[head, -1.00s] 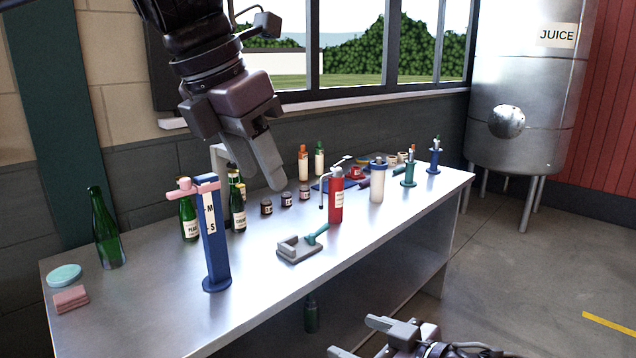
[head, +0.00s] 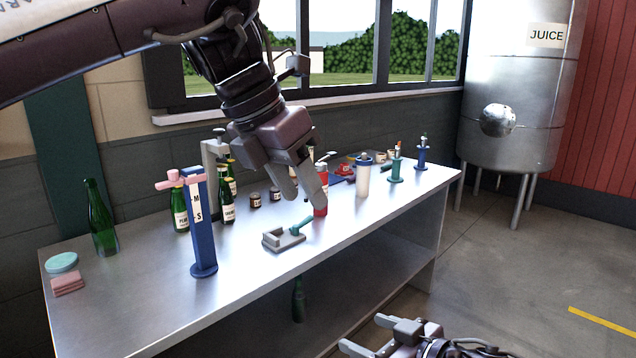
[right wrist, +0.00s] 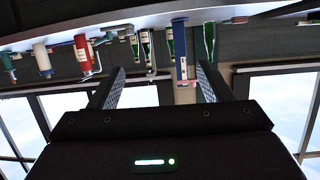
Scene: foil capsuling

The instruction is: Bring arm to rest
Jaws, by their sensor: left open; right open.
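My left gripper (head: 305,200) is open and empty. It hangs above the table (head: 130,300), fingers pointing down, and covers part of a red bottle-shaped tool (head: 321,206) in the head view. My right gripper (head: 362,333) is open and empty, low in front of the table at the bottom edge of the head view. In the right wrist view, which looks upside down, the right gripper's fingers (right wrist: 160,85) stand apart with nothing between them. Beyond them are the table's bottles and the blue stand (right wrist: 181,50).
On the table stand a blue post with a pink handle (head: 202,230), green bottles (head: 101,220), a grey fixture (head: 283,240), a white cylinder (head: 363,178) and teal and blue stands (head: 396,168). A metal juice tank (head: 510,90) is at the right. The floor before it is clear.

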